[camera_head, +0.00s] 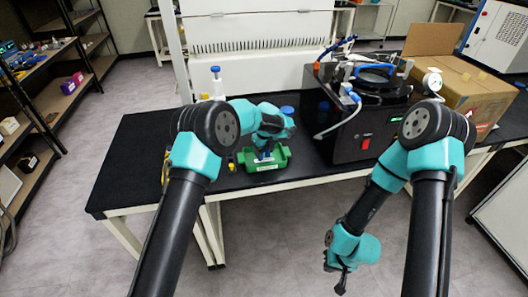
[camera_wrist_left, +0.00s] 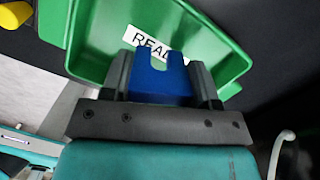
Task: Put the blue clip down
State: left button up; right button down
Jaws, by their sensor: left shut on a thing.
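The blue clip (camera_wrist_left: 160,82) is between the two fingers of my left gripper (camera_wrist_left: 163,78), which is shut on it. In the left wrist view the clip is in front of a green tray (camera_wrist_left: 215,50) with a white label that reads "REA", the rest covered. In the head view my left gripper (camera_head: 265,153) is over the green tray (camera_head: 268,165) on the black table. I cannot tell whether the clip touches the tray floor. My right gripper (camera_head: 341,285) hangs low in front of the table, away from the tray; its finger opening is too small to tell.
A black machine (camera_head: 358,120) with a red switch and a white hose stands right of the tray. A cardboard box (camera_head: 458,88) is at the back right. A blue-capped bottle (camera_head: 217,83) stands behind my left arm. The table's left part (camera_head: 135,165) is clear.

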pick_arm(q)
jog(key=shift+f, duration=0.35)
jog(key=o, duration=0.9)
jog(key=shift+f, duration=0.15)
jog(key=r, duration=0.8)
jog(key=s+d+r, duration=0.1)
jog(key=r, duration=0.3)
jog(key=shift+s+r, duration=0.1)
jog(key=shift+r, duration=0.05)
jog(key=shift+a, duration=0.1)
